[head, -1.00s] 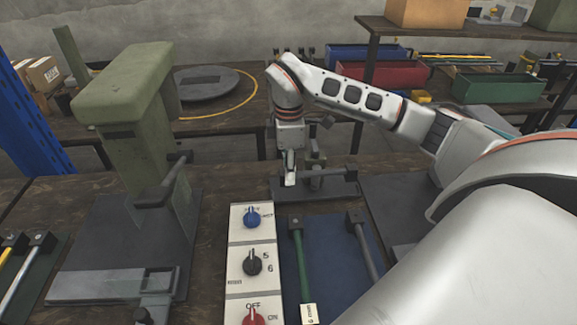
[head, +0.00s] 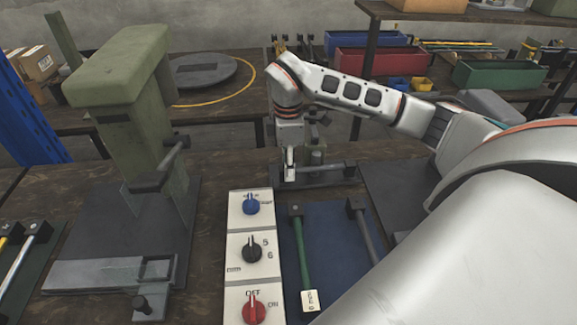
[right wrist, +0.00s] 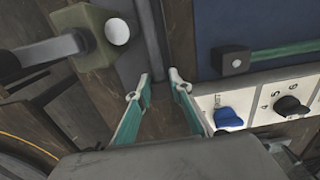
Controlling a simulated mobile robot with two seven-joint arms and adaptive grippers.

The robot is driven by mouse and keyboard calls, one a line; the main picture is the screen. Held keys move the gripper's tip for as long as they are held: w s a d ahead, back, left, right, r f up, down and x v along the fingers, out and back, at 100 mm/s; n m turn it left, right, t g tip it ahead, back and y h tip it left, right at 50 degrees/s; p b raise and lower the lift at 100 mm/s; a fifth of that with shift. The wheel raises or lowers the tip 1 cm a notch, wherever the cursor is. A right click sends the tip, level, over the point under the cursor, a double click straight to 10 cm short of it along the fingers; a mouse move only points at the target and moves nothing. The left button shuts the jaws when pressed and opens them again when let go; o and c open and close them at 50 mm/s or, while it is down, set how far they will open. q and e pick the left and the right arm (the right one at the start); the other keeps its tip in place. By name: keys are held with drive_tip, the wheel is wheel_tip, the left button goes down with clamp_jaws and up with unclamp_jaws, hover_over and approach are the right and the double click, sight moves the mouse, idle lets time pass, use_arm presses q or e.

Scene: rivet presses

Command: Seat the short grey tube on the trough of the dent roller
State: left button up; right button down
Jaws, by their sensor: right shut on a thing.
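My right gripper (head: 290,172) points down at the left end of the dent roller (head: 317,158), behind the control panel. Its two teal-lined fingers also show in the right wrist view (right wrist: 155,88). It is shut on what looks like the short grey tube; the fingers mostly hide the grip. A grey bar (head: 325,171) runs rightward from the fingertips, low across the roller, to a dark block. I cannot tell whether it is the tube or part of the roller, nor whether anything touches the trough. My left gripper is not in view.
A panel (head: 239,235) with blue, black and red knobs stands nearer. Beside it a blue mat (head: 335,260) holds a tagged green rod (head: 303,255) and a dark grey rod (head: 366,235). A tall green press (head: 125,95) stands at left. Bins (head: 380,62) stand at the back.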

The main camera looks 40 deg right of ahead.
drive_tip(key=shift+f, duration=0.7)
idle(0.3)
drive_tip(key=c, duration=1.7)
unclamp_jaws()
wheel_tip(320, 180, up, 12)
